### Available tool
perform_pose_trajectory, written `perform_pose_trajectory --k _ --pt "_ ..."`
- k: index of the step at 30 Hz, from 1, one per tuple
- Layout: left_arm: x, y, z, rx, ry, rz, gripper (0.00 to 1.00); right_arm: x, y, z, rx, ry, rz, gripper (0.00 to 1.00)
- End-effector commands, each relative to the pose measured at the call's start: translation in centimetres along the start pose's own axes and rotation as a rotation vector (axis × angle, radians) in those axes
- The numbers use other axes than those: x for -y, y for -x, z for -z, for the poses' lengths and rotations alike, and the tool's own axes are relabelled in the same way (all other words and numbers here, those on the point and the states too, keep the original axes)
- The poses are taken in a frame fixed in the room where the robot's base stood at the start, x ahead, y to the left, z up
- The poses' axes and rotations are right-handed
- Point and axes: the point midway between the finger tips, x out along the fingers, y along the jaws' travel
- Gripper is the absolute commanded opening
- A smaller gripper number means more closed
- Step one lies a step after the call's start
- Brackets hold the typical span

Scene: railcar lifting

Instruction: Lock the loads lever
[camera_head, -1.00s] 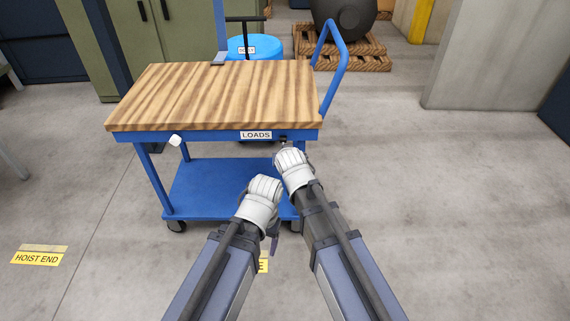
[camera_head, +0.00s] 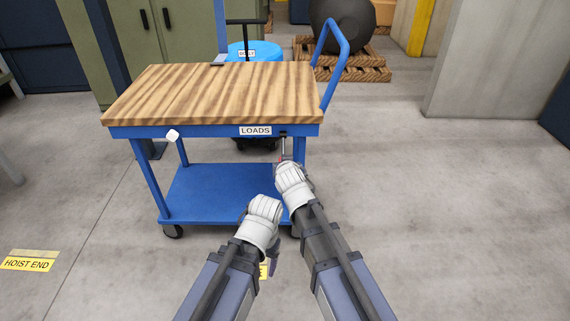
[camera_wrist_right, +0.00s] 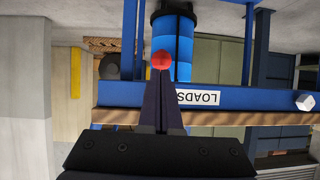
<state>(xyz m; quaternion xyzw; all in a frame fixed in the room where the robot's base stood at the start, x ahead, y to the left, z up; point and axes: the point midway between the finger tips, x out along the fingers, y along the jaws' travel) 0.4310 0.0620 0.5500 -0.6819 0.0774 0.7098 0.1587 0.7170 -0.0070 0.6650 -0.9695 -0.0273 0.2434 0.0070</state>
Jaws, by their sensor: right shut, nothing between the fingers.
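The LOADS label (camera_head: 255,131) is on the blue front rail of the wood-topped cart (camera_head: 215,95). To its right, a thin lever (camera_head: 284,146) hangs down from the rail. Its red ball knob (camera_wrist_right: 162,60) shows in the right wrist view, just beyond my fingertips; I cannot tell whether they touch. My right gripper (camera_wrist_right: 160,88) is shut with nothing between its fingers; in the head view its white housing (camera_head: 292,182) is just below the lever.
A white knob (camera_head: 172,135) sits at the rail's left. The cart has a blue push handle (camera_head: 338,65) at right and a lower shelf (camera_head: 205,192). A blue drum (camera_head: 256,50) stands behind it. The floor to the right is clear. A HOIST END marker (camera_head: 27,264) lies at left.

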Motion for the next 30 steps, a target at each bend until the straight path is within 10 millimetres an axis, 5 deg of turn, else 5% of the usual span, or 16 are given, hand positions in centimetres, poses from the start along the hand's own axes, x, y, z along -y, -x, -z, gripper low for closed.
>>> perform_pose_trajectory --k 9,30 --pt "-0.2 -2.0 0.1 -0.001 -0.003 -0.001 0.73 -0.1 -1.4 -1.6 0.0 0.0 0.0 0.0" --pt "-0.3 -2.4 0.2 -0.001 -0.004 -0.002 0.73 -0.1 -1.8 -1.8 0.002 0.0 -0.001 0.0"
